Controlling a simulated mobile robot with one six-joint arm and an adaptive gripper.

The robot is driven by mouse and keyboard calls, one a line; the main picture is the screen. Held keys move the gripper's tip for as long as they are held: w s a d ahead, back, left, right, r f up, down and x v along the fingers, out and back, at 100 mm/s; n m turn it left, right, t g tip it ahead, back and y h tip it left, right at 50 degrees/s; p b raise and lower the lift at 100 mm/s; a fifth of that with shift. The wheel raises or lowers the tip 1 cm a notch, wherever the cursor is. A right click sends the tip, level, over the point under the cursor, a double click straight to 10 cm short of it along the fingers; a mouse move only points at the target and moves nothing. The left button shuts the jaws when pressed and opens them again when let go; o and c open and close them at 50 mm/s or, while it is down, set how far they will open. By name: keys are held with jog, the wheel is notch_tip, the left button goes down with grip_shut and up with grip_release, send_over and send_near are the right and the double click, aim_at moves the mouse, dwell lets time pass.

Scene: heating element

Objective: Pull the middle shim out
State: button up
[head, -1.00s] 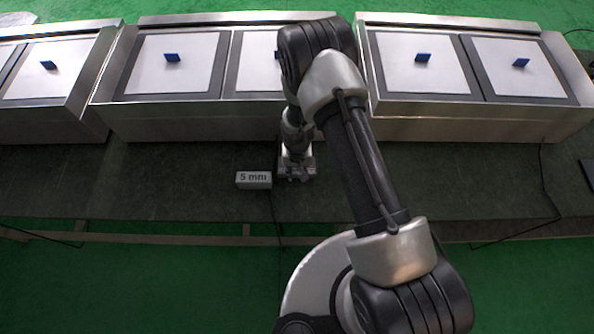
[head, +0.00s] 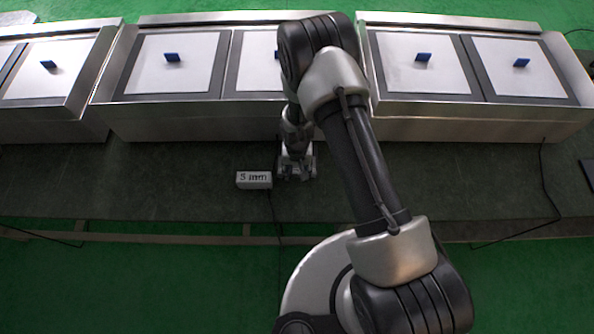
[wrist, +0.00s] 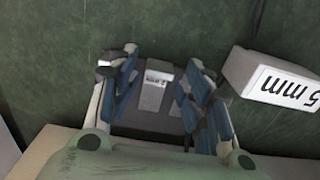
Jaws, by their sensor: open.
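My gripper (wrist: 163,62) is open, pointing down at the dark table, with blue pads on both fingers. In the wrist view a dark block with a light grey strip (wrist: 155,93) lies between the fingers; I cannot tell whether it is a shim, and no contact with the pads is clear. In the head view my gripper (head: 296,175) is low in front of the metal housings, just right of a white block marked "5 mm" (head: 254,180). That block (wrist: 268,78) also shows at the right in the wrist view, outside the fingers. No middle shim can be told for certain.
Metal housings with white panels (head: 172,75) and upright blue tabs (head: 423,57) line the back. My arm hides part of the centre housing. Thin cables (head: 547,190) run over the table's front edge. The dark table (head: 130,185) is clear to the left.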

notch_tip(320, 180, up, 7)
jog(key=shift+r, duration=0.15)
dwell(0.7)
jog(key=s+d+r+t, duration=0.1)
jog(key=d+r, duration=0.2)
jog(key=r, duration=1.1)
jog(key=s+d+r+t, duration=0.1)
jog(key=d+r, duration=0.2)
jog(key=r, duration=1.1)
jog(key=s+d+r+t, duration=0.1)
jog(key=s+d+r, duration=0.2)
jog(key=s+r, duration=0.3)
jog(key=s+d+r+t, duration=0.1)
jog(key=s+d+r, duration=0.2)
jog(key=s+r, duration=0.4)
jog(key=s, duration=0.5)
jog(key=shift+d+r+t, duration=0.25)
jog(key=shift+d+t, duration=0.05)
